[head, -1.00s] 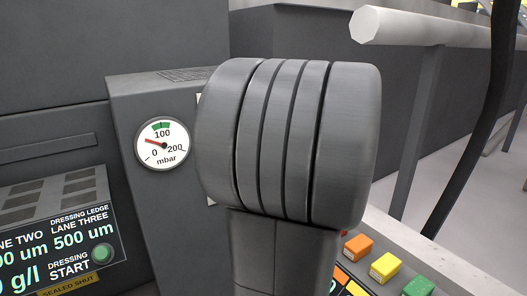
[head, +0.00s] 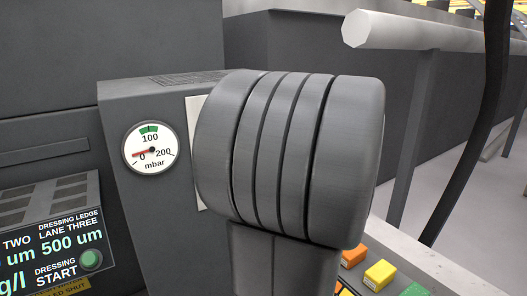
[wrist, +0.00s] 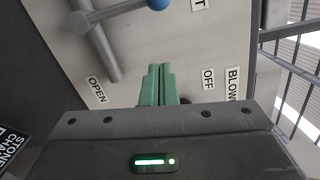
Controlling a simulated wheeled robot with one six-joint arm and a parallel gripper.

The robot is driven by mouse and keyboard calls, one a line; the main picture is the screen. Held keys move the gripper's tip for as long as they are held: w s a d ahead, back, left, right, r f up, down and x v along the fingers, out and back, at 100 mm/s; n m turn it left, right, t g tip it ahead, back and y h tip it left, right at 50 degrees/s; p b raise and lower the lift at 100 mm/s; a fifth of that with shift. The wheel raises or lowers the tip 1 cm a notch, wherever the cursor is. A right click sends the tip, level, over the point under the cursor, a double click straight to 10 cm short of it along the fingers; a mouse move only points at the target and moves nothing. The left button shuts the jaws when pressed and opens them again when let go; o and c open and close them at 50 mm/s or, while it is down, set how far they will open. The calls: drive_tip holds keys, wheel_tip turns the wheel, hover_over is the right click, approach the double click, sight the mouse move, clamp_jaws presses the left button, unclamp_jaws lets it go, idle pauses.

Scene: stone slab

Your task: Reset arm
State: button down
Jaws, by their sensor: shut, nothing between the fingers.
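My gripper (wrist: 158,70) shows in the wrist view with its two green fingers shut together and nothing between them. The fingertips point toward a pale panel (wrist: 160,32) with OPEN, OFF and BLOW labels. Whether they touch it I cannot tell. A grey lever with a blue knob (wrist: 158,3) is at the top of that view, to the upper left of the fingertips. In the head view a large grey ribbed link of my arm fills the middle and hides what is behind it. My gripper does not show there.
In the head view a round pressure gauge (head: 150,149) reads low, near 0 mbar. A display with a green start button (head: 91,260) is at lower left. Orange, yellow and green blocks (head: 379,275) sit at lower right. A pale rail (head: 430,30) runs along the upper right.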

drive_tip(key=p+v, duration=0.1)
drive_tip(key=v, duration=0.6)
drive_tip(key=shift+s, duration=0.3)
drive_tip(key=shift+a+r, duration=0.1)
